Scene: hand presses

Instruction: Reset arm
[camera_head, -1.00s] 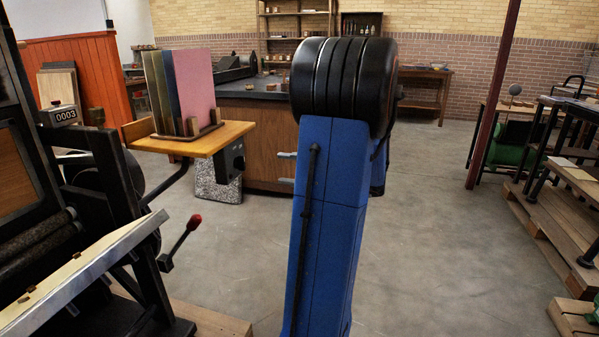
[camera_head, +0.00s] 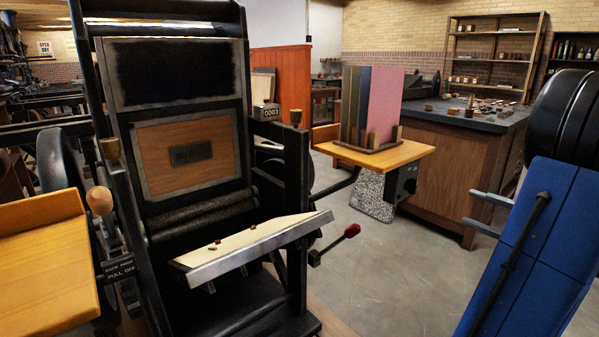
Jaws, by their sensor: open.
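My blue arm (camera_head: 530,250) with its black joint stands at the right edge of the picture, partly cut off. My gripper (camera_head: 468,206) shows to the left of the arm as two grey fingers, apart from each other with nothing between them. The fingers point left, and the wrist is hidden behind the arm. They appear in front of the wooden cabinet and look clear of everything.
A black hand press (camera_head: 200,215) fills the left middle, with a tilted metal-edged board (camera_head: 250,245) and a red-knobbed lever (camera_head: 350,231). A wooden shelf (camera_head: 405,154) holds upright coloured sheets. A dark-topped cabinet (camera_head: 440,165) stands behind. Grey floor (camera_head: 390,280) is open between.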

